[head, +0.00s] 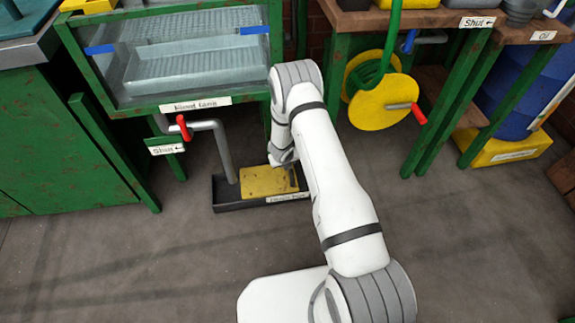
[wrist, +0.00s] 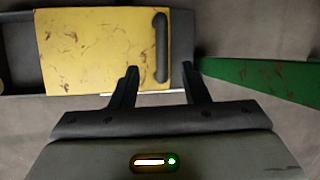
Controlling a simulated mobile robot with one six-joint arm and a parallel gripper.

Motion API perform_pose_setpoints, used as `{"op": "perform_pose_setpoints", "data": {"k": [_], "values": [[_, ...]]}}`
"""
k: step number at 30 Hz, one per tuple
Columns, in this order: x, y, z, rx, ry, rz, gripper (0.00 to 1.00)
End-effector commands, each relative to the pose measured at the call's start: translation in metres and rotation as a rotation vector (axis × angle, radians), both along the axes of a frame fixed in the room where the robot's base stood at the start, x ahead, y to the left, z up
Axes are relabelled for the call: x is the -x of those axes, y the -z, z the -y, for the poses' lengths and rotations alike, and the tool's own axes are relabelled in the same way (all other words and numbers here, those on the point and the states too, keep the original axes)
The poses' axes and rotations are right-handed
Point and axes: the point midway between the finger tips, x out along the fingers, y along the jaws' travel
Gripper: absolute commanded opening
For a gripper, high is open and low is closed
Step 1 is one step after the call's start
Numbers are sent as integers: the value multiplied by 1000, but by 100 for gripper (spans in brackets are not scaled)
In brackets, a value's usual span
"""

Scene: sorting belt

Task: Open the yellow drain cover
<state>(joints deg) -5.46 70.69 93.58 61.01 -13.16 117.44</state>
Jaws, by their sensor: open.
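The yellow drain cover (head: 262,181) lies flat on a dark drain tray (head: 230,205) on the floor, under the green-framed glass tank. In the wrist view the cover (wrist: 100,50) is scuffed and has a dark bar handle (wrist: 161,48) along its right side. My gripper (wrist: 160,70) is open and empty, its two fingers pointing toward the handle, one to each side of it. I cannot tell how far above the handle the fingertips are.
A grey pipe (head: 222,150) with a red handle (head: 183,128) comes down at the tray's left. A green leg (wrist: 260,78) lies right of the gripper in the wrist view. A yellow hose reel (head: 384,103) hangs at the right. The front floor is clear.

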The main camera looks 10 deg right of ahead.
Motion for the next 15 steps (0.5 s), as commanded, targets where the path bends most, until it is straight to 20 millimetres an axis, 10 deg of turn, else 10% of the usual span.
{"op": "perform_pose_setpoints", "data": {"k": [15], "values": [[-18,70,11,-4,62,6,41]]}}
